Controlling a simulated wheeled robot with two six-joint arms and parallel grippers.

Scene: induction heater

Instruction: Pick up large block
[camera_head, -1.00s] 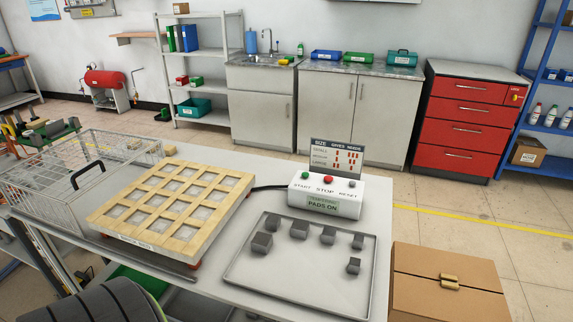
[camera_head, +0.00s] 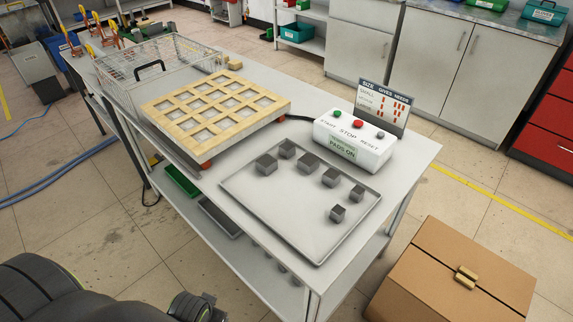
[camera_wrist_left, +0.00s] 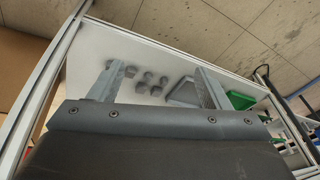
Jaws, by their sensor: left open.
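Several dark grey blocks stand on a grey tray (camera_head: 300,222) on the table in the head view. The block nearest the wooden grid (camera_head: 266,164) looks among the largest; another large one (camera_head: 287,149) is beside it, and a small one (camera_head: 337,213) stands at the front. My left gripper (camera_wrist_left: 162,76) shows in the left wrist view, open, with nothing between its fingers. Beyond the fingers, several small grey blocks (camera_wrist_left: 147,78) and a grey tray (camera_wrist_left: 184,93) lie on a pale surface that looks like the lower shelf. My right gripper is not in view.
A wooden grid (camera_head: 213,112) and a wire basket (camera_head: 150,75) stand on the table's left part. A control box (camera_head: 353,143) with a size sign (camera_head: 383,105) is behind the tray. A cardboard box (camera_head: 455,275) stands at right. A green bin (camera_head: 182,180) is on the lower shelf.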

